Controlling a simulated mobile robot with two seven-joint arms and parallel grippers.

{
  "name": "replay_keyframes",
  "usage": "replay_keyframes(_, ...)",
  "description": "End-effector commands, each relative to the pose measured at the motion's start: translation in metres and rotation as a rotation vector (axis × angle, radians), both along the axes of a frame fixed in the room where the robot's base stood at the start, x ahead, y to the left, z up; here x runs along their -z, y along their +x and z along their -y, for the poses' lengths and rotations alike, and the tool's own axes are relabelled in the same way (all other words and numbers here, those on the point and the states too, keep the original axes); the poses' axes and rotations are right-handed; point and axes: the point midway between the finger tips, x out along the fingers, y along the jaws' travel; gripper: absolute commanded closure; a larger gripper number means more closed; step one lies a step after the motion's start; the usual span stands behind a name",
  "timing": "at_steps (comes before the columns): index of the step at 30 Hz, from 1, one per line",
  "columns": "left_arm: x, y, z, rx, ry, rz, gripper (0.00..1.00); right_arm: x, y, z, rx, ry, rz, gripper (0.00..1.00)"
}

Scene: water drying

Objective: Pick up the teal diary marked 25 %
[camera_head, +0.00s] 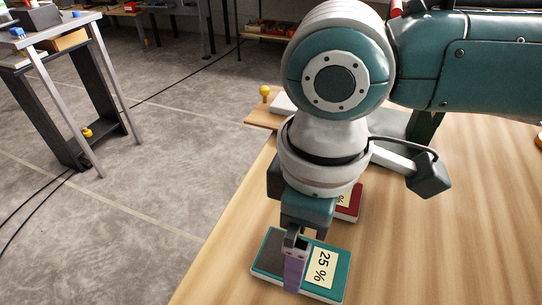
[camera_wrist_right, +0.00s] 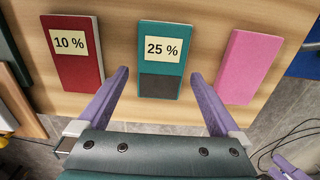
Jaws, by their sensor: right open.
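The teal diary (camera_head: 325,284) lies flat on the wooden table near its left edge, with a cream label reading 25 %. In the right wrist view the teal diary (camera_wrist_right: 160,85) is in the middle, its lower part dark. My right gripper (camera_head: 294,268) points down at the diary, partly covering it in the head view. Its purple fingers (camera_wrist_right: 159,75) are open, one on each side of the diary's near end, with nothing held. Whether they touch the diary or are above it is hard to tell.
A red diary (camera_wrist_right: 76,67) marked 10 % lies left of the teal one in the wrist view. A pink diary (camera_wrist_right: 246,66) lies to its right. In the head view the red diary (camera_head: 352,204) is partly hidden behind my arm.

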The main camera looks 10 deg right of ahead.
Motion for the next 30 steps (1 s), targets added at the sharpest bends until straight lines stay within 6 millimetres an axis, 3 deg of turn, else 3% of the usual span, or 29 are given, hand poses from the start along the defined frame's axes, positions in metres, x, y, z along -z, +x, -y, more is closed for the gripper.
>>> replay_keyframes(3,0.008,0.000,-0.001,0.002,0.003,0.000,0.50,0.023,-0.002,0.001,0.001,-0.002,-0.002,0.00)
replay_keyframes(6,0.010,0.000,-0.001,0.003,0.004,0.000,0.50,0.032,-0.002,0.001,0.001,-0.002,-0.001,0.00)
replay_keyframes(14,0.009,0.000,-0.001,0.003,0.003,-0.001,0.50,0.034,-0.002,0.000,0.000,0.000,0.000,0.00)
replay_keyframes(30,0.009,0.000,0.002,-0.002,-0.006,-0.002,0.50,0.033,-0.002,0.000,0.000,0.000,0.000,0.60)
